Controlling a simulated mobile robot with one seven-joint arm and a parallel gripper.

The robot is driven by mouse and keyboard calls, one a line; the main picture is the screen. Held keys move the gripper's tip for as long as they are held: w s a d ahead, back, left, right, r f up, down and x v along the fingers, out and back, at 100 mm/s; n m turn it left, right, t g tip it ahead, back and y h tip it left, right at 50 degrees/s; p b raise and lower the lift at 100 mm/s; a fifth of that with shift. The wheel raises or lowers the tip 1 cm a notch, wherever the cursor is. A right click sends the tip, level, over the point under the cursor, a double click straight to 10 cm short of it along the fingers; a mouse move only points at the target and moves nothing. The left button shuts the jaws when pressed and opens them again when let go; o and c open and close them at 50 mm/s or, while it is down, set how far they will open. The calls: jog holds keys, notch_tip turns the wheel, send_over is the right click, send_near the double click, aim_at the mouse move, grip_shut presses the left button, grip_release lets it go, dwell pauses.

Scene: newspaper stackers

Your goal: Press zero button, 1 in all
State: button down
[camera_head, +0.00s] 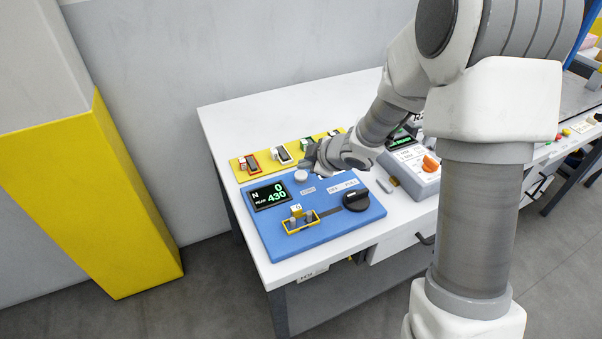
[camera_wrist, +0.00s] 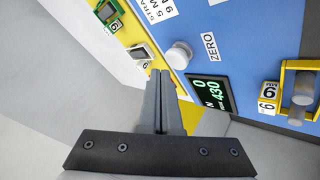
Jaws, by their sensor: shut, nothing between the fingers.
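The zero button is a white round knob (camera_wrist: 179,55) next to a "ZERO" label (camera_wrist: 209,47) on the blue panel in the wrist view. It also shows in the head view (camera_head: 301,176). The panel's display (camera_head: 269,195) reads "N 0" and "PEAK 430" in green. My gripper (camera_wrist: 160,73) is shut and empty, with its fingertips just beside and below the button in the wrist view. In the head view my gripper (camera_head: 307,163) is at the panel's back edge, close to the button. I cannot tell whether it touches anything.
The blue panel (camera_head: 290,238) carries a black knob (camera_head: 356,200) and a yellow fixture (camera_head: 300,224). A yellow strip (camera_head: 270,162) with several small devices lies behind it. A grey device with an orange knob (camera_head: 430,163) stands right. A yellow-based pillar (camera_head: 95,200) stands left.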

aim_at(305, 176)
jog(key=shift+f, duration=0.1)
dwell(0.7)
jog(key=shift+f+b, duration=0.3)
jog(key=shift+f, duration=0.05)
jog(key=shift+f+b, duration=0.4)
jog(key=shift+f, duration=0.1)
dwell(0.6)
dwell(0.3)
jog(key=shift+r+p, duration=0.9)
jog(key=shift+p, duration=0.05)
jog(key=shift+r, duration=0.1)
notch_tip(305, 176, up, 5)
jog(key=p, duration=0.5)
dwell(0.3)
